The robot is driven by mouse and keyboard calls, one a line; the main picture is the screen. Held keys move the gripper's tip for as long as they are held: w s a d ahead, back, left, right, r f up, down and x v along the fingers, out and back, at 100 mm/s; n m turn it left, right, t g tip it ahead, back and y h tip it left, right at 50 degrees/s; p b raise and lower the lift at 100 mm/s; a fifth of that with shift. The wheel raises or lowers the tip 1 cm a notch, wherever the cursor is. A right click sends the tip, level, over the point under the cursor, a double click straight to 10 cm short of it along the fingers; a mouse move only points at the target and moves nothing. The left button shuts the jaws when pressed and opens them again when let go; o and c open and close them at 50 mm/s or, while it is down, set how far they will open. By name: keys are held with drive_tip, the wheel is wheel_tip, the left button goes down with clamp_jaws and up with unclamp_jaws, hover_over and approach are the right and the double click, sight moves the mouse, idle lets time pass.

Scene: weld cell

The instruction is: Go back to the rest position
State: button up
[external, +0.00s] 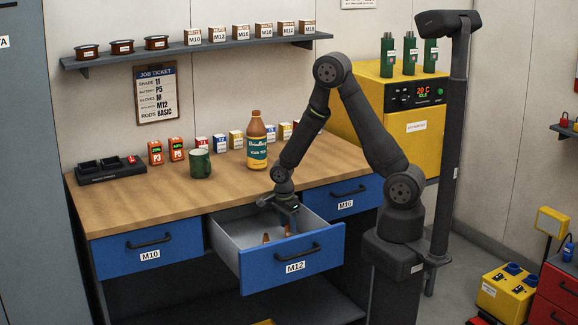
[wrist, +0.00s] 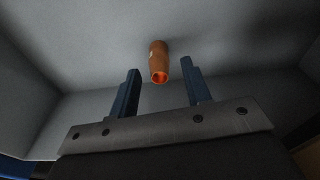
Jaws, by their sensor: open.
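My gripper (external: 286,212) is low over the open middle drawer (external: 222,240), labelled M12, in the external view. In the wrist view my gripper (wrist: 161,92) has its two blue fingers spread apart. An orange-brown cylindrical part (wrist: 158,62) lies in the drawer beyond and between the fingertips, apart from them. In the external view small copper-coloured parts (external: 266,238) show inside the drawer, near its front. The drawer's front wall partly hides them.
The workbench (external: 130,205) carries a brown bottle (external: 257,142), a green mug (external: 200,163), a black charger (external: 110,169) and several small boxes. Drawers M10 (external: 150,256) and M16 (external: 346,203) are shut. A shelf (external: 190,48) with spools and boxes hangs behind. A yellow cabinet (external: 400,120) stands behind my arm.

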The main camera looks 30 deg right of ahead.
drive_tip(key=f, duration=0.3)
drive_tip(key=shift+d+f, duration=0.15)
drive_tip(key=shift+d, duration=0.05)
wheel_tip(320, 180, up, 32)
drive_tip(key=w+d+r, duration=0.2)
drive_tip(key=w, duration=0.5)
drive_tip(key=shift+w+r, duration=0.3)
drive_tip(key=shift+d, duration=0.1)
drive_tip(key=shift+c, duration=0.2)
idle(1.1)
